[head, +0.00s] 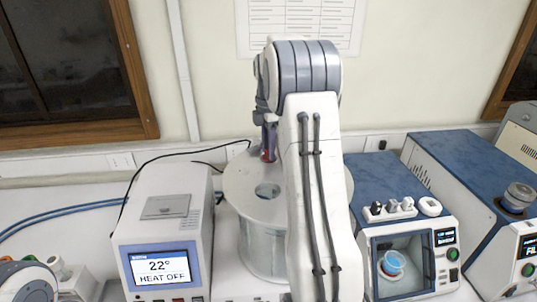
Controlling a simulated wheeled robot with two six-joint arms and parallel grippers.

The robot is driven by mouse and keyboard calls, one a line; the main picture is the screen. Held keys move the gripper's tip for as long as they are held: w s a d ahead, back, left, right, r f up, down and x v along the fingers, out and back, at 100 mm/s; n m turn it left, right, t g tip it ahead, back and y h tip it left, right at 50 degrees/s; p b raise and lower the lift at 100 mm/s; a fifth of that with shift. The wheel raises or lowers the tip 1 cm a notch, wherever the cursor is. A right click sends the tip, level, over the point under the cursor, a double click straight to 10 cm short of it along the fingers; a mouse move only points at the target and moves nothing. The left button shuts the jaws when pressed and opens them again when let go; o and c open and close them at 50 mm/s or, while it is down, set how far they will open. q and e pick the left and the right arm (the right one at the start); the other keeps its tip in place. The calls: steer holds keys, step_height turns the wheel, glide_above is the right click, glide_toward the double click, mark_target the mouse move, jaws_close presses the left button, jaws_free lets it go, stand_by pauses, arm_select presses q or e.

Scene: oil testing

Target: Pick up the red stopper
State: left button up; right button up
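My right arm rises through the middle of the head view and bends down behind itself. My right gripper (269,146) points down above the back part of the round white lid (240,180) of a clear glass bath. A small patch of red, which looks like the red stopper (265,156), shows at the fingertips. Most of it is hidden by the gripper and arm. I cannot tell whether the fingers grip it or are only around it. The lid has a round hole (268,190) in front of the gripper. My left gripper is out of view.
A white heater unit (162,225) reading 22° and HEAT OFF stands left of the bath. A blue-topped device (385,172) with a lit chamber stands right, and another blue device (460,165) beyond it. A black cable (150,160) runs behind. The wall is close behind.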

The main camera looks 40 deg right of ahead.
jaws_close()
steer(key=shift+r, duration=0.1)
